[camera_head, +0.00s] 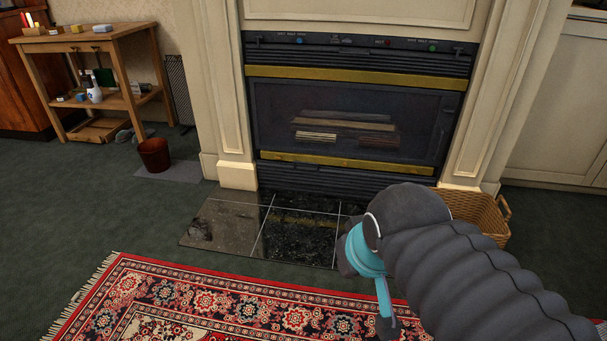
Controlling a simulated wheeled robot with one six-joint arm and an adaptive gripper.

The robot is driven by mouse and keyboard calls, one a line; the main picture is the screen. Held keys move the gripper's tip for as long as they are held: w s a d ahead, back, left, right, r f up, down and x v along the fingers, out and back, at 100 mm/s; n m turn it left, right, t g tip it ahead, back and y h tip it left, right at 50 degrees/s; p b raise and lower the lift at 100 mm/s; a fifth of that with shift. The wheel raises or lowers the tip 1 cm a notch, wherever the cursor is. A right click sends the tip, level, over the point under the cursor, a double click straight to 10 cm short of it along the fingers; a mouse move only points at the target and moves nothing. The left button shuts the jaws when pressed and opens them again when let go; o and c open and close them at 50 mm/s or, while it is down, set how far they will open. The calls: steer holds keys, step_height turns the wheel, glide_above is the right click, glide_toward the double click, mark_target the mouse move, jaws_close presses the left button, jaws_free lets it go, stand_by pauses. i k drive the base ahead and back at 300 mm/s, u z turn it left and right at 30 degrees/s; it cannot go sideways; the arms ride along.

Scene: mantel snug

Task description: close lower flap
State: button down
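The fireplace insert (352,112) stands straight ahead, with a dark glass front and a gold strip above and below it. The lower flap (300,178) is the dark louvred strip under the lower gold trim, close above the hearth. I cannot tell how far it stands open; its right part is partly behind my arm. My arm, in a grey ribbed sleeve with a teal band, reaches in from the lower right. My gripper (350,261) is at its far end, in front of the hearth and apart from the flap in the picture.
A tiled black hearth (228,228) lies before the fireplace, and a red patterned rug (200,300) lies nearer me. A wicker basket (478,212) stands right of the hearth behind my arm. A brown bucket (154,155) and a wooden shelf table (110,42) stand left.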

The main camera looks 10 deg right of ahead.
mark_target(317, 176)
steer(key=u, duration=0.85)
steer(key=i, duration=1.2)
steer(key=z, duration=0.7)
steer(key=i, duration=0.4)
steer(key=z, duration=0.4)
